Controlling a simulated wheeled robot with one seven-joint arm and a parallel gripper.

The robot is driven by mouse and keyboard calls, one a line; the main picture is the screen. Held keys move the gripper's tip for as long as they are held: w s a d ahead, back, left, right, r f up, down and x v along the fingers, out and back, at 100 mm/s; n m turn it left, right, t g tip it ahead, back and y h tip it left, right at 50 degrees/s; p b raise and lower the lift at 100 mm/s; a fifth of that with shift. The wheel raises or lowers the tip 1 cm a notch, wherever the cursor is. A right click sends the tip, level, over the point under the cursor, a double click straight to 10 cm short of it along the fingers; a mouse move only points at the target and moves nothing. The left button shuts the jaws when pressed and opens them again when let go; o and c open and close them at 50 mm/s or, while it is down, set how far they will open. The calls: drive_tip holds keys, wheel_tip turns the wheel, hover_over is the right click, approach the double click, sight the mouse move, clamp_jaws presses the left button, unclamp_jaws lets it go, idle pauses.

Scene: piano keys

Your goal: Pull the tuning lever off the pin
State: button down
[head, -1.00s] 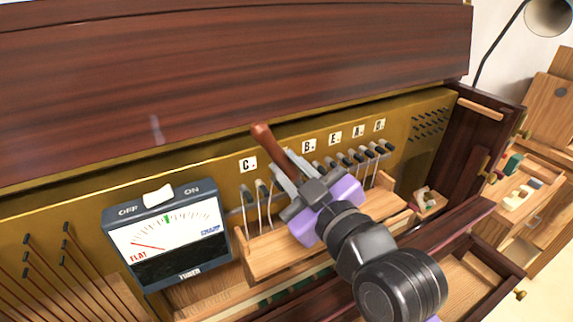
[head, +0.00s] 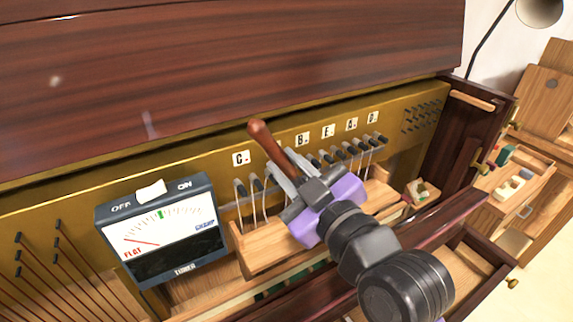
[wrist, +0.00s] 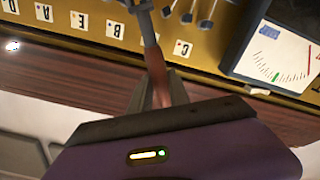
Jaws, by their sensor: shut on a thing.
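The tuning lever (head: 266,138) has a reddish-brown wooden handle that sticks up and left above my gripper in the head view. My gripper (head: 284,176) is shut on this handle, in front of the row of pins (head: 330,157) on the brass panel. In the wrist view the handle (wrist: 160,88) sits between my fingers (wrist: 158,90), and a grey metal shaft (wrist: 148,30) runs from it to the top edge. The lever's socket end is cut off there and hidden behind my gripper in the head view. I cannot tell whether it sits on a pin.
The tuner box (head: 165,232) stands left of my gripper, its needle toward FLAT. Lettered tags (head: 241,158) line the brass panel (head: 420,103). A wooden ledge (head: 270,251) lies below the pins. A dark wooden lid (head: 230,70) rises behind. An open drawer (head: 475,268) is at the lower right.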

drive_tip(key=shift+b+v, duration=0.3)
drive_tip(key=shift+v, duration=2.6)
